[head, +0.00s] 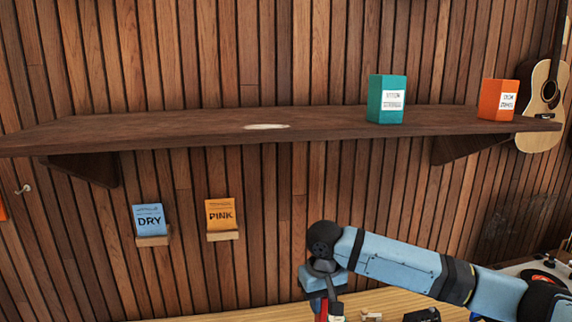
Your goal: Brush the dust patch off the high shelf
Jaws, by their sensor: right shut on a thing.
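The high shelf (200,131) is a dark wooden board across the wall. A pale, flat dust patch (266,126) lies near the middle of its top. My right gripper (328,312) points down at the bottom edge of the picture, well below the shelf and right of the patch. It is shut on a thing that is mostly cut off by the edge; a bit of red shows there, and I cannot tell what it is. No brush can be clearly made out. My left gripper is not in view.
A teal box (387,99) and an orange box (498,99) stand on the shelf right of the patch. A guitar (545,95) hangs at the right. Blue DRY (149,220) and orange PINK (221,214) packets sit on small ledges below. The shelf's left side is clear.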

